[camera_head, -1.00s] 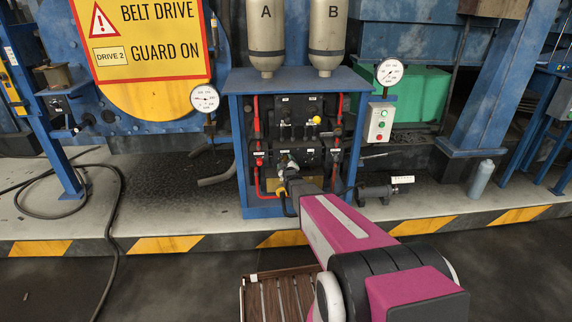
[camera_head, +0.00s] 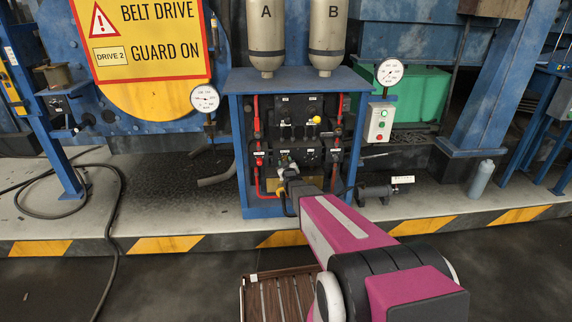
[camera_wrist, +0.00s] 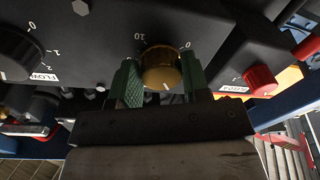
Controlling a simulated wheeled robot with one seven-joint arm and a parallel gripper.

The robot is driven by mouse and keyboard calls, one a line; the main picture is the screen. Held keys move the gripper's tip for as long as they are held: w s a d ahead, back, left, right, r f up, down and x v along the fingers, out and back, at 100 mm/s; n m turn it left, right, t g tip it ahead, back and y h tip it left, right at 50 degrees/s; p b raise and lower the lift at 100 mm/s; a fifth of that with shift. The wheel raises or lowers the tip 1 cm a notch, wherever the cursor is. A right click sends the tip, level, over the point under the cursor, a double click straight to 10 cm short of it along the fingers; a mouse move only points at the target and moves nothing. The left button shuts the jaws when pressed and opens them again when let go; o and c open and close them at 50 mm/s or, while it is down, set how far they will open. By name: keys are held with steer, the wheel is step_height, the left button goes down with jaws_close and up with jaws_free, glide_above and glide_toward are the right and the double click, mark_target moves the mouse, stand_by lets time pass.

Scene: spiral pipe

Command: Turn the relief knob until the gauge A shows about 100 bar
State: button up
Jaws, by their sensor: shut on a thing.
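A brass-coloured knob (camera_wrist: 162,70) with a white mark sits on the underside of a black panel in the wrist view, with the figures 0 and 10 beside it. My gripper (camera_wrist: 163,80) has its green finger pads on either side of this knob and is shut on it. In the head view, my gripper (camera_head: 286,170) is at the lower part of the black valve block (camera_head: 300,125), and hides the knob. One white dial gauge (camera_head: 205,98) stands left of the blue frame, another (camera_head: 389,72) right of it. Their labels and readings are too small to tell.
A black FLOW knob (camera_wrist: 15,52) and a red knob (camera_wrist: 260,79) flank the held knob. Cylinders A (camera_head: 266,38) and B (camera_head: 327,38) stand on the blue frame (camera_head: 243,170). A button box (camera_head: 380,122) is at its right. A slatted wooden thing (camera_head: 280,295) lies low in front.

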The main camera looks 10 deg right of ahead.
steer(key=m+h, duration=0.1)
steer(key=m, duration=1)
steer(key=shift+a, duration=0.15)
steer(key=shift+t, duration=0.3)
steer(key=o, duration=0.9)
steer(key=s, duration=0.7)
steer(key=s+f, duration=0.1)
steer(key=s, duration=0.2)
steer(key=shift+s+a, duration=0.25)
steer(key=shift+s, duration=0.15)
